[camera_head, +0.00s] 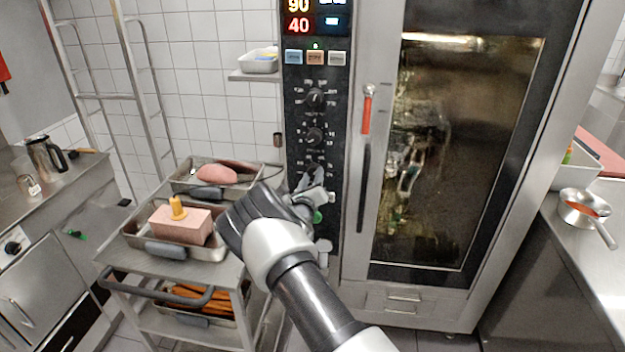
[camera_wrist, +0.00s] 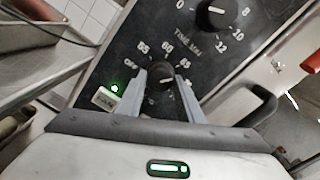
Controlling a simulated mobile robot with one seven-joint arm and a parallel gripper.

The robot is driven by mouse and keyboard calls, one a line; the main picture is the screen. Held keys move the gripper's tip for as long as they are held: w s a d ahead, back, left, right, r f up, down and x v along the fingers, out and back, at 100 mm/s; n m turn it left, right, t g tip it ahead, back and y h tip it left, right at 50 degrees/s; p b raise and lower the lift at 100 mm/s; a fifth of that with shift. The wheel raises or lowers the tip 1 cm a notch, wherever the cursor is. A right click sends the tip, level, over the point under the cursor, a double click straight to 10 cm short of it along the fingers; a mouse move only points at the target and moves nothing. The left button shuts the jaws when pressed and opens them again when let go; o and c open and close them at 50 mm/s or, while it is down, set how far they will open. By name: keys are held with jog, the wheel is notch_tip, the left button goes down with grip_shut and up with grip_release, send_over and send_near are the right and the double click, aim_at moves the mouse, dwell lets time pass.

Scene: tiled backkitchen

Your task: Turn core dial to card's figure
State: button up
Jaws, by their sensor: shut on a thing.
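The core dial (camera_wrist: 160,74) is a black knob low on the oven's dark control panel, with 55, 60 and 65 printed around it. My gripper (camera_wrist: 162,84) has a finger on either side of this knob and is shut on it. The knob's pointer is too small to read surely. In the head view, my gripper (camera_head: 312,190) is at the lowest dial of the panel (camera_head: 296,110) and partly covers it. I cannot make out a card with a readable figure.
A time dial (camera_wrist: 212,12) sits above the held knob. The oven door handle (camera_head: 366,120) stands just right of the panel. A trolley (camera_head: 120,262) with trays, one holding a pink block (camera_head: 180,226), stands close on the left. A saucepan (camera_head: 580,212) is on the right counter.

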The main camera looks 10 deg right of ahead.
jog(key=m+b, duration=0.2)
jog(key=m, duration=0.2)
jog(key=shift+f+m, duration=0.15)
jog(key=shift+m, duration=0.25)
jog(key=m+b, duration=0.2)
jog(key=m, duration=0.1)
jog(key=shift+f+m+b, duration=0.1)
jog(key=shift+m+b, duration=0.2)
jog(key=shift+b, duration=0.05)
jog(key=m+b, duration=0.5)
jog(key=shift+m+b, duration=0.9)
jog(key=shift+b, duration=0.5)
jog(key=shift+r, duration=0.25)
jog(key=o, duration=1.1)
jog(key=shift+c, duration=0.2)
jog(key=shift+s+a, duration=0.1)
jog(key=shift+s, duration=0.05)
jog(key=v, duration=1.7)
